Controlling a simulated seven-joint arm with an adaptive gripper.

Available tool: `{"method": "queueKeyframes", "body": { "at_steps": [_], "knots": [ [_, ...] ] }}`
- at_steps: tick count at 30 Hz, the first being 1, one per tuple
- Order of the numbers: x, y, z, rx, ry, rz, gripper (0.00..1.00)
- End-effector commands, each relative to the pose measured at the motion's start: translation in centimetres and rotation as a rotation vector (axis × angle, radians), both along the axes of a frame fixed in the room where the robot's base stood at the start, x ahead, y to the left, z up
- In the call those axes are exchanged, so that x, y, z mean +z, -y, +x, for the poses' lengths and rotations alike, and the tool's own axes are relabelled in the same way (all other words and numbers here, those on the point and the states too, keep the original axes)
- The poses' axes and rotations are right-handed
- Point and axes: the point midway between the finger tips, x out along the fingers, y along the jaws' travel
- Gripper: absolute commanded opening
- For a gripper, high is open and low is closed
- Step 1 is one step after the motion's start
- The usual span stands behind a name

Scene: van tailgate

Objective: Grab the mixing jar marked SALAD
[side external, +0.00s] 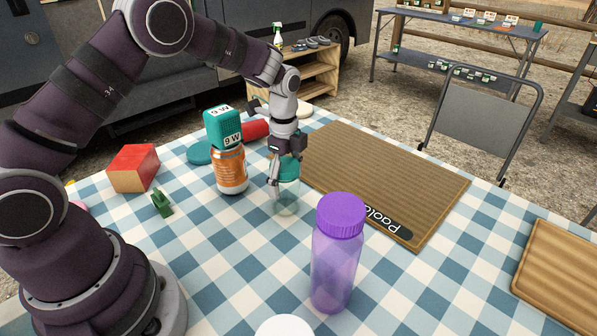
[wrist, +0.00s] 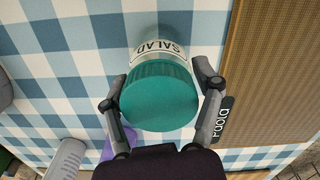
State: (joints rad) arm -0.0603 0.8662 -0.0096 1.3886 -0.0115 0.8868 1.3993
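The SALAD mixing jar is a small clear jar with a teal lid (side external: 289,171); it stands upright on the checked cloth near the middle of the table. In the wrist view its teal lid (wrist: 160,97) is close below, with the SALAD label on the clear body (wrist: 160,50). My gripper (side external: 284,186) points down over the jar. In the wrist view my gripper (wrist: 161,74) has one finger on each side of the jar, spread apart, with a narrow gap visible on the right. The far finger is mostly hidden in the side view.
An orange can (side external: 231,172) with a teal 9 W block (side external: 222,127) on top stands left of the jar. A purple bottle (side external: 338,255) stands in front. The brown board marked Paola (side external: 385,180) lies to the right. A red box (side external: 133,168) lies far left.

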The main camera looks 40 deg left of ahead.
Motion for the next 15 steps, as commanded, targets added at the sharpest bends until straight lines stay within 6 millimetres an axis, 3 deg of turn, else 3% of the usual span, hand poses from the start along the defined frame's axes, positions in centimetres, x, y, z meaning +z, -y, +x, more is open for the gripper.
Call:
{"method": "queueKeyframes", "body": {
  "at_steps": [1, 9, 15],
  "knots": [
    [0.01, 0.0, 0.0, 0.0, 0.0, 0.0, 0.54],
    [0.01, 0.0, 0.0, 0.0, 0.0, 0.0, 0.19],
    [0.03, 0.0, 0.0, 0.0, 0.0, 0.0, 0.18]
  ]
}}
